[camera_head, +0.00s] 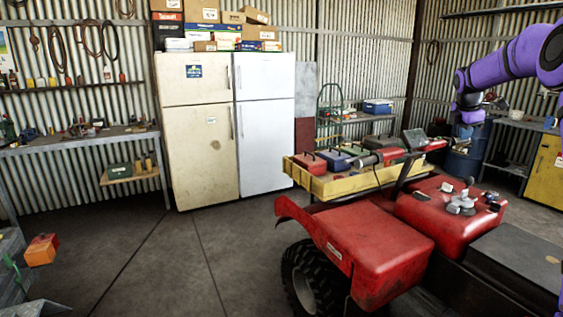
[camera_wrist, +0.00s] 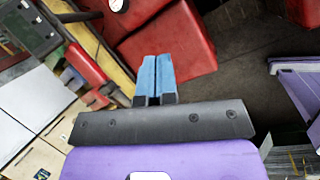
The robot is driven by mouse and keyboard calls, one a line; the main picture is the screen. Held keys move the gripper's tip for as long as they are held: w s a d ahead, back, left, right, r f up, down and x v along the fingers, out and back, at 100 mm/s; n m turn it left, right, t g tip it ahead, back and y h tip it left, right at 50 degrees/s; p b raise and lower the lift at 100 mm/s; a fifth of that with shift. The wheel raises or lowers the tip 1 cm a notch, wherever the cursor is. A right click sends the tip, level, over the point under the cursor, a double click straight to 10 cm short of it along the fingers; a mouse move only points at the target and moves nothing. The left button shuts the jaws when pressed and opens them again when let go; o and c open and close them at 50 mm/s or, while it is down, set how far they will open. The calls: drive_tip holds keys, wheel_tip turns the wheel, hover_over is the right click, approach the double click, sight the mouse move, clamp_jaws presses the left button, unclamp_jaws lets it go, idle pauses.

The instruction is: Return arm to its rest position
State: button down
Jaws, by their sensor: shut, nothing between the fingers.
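My purple arm (camera_head: 512,57) reaches in from the right edge of the head view, bent at its upper joints. My gripper (camera_wrist: 155,78) shows in the wrist view as two blue fingers pressed together, with nothing between them. It hangs in the air above the red quad, whose red body (camera_wrist: 172,50) lies beyond the fingertips. In the head view I cannot clearly make out the fingers.
The red quad (camera_head: 372,245) with a yellow rack (camera_head: 345,184) of toolboxes fills the right foreground. Two fridges (camera_head: 228,125) stand at the back wall. A workbench (camera_head: 80,143) is on the left. The concrete floor (camera_head: 190,255) between is clear.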

drive_tip(key=s+a+r+m+t+y, duration=0.1)
drive_tip(key=s+a+r+m, duration=0.35)
drive_tip(key=s+a, duration=0.65)
drive_tip(key=s+a+r+m, duration=0.4)
drive_tip(key=s+a+r, duration=0.2)
drive_tip(key=s+a, duration=0.55)
drive_tip(key=s+a+f+m, duration=0.2)
drive_tip(key=s+a+f, duration=0.1)
drive_tip(key=s, duration=0.5)
drive_tip(key=s+a+f+m+t+y, duration=0.1)
drive_tip(key=s+a+f+m, duration=0.2)
drive_tip(key=s, duration=0.5)
drive_tip(key=s+a+f+m+y, duration=0.1)
drive_tip(key=s+a+f+m, duration=0.2)
drive_tip(key=s, duration=0.6)
drive_tip(key=a, duration=0.2)
drive_tip(key=shift+a+f, duration=0.2)
drive_tip(key=shift+a, duration=0.1)
drive_tip(key=shift+w+m, duration=0.15)
drive_tip(key=shift+m, duration=0.1)
